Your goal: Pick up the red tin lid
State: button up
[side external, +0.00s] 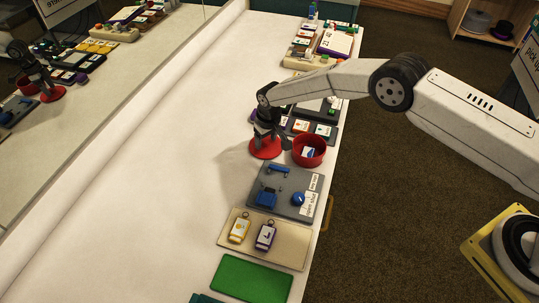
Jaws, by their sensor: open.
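The red tin lid (265,152) is a flat red disc on the white table. It lies just left of a round red tin (309,158) that stands open with a blue and white piece inside. My gripper (268,138) is open and points down, low over the lid. Its dark fingers hide the middle and back of the lid. I cannot tell whether the fingers touch the lid.
A grey board (283,206) with blue parts lies in front of the tin, then a beige board (286,255) with two tags and a green mat (250,279). Dark card trays (331,131) lie behind. The table's left half is clear, up to a mirror (120,90).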

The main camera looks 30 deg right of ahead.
aim_at(265, 140)
jog(key=shift+f, duration=0.15)
dwell(0.4)
grip_shut()
jog(key=shift+r, duration=1.7)
jog(key=s+d+r, duration=0.3)
jog(key=s+r, duration=0.6)
jog(key=s, duration=0.4)
jog(key=shift+s+d+r, duration=0.25)
jog(key=shift+d+r, duration=0.1)
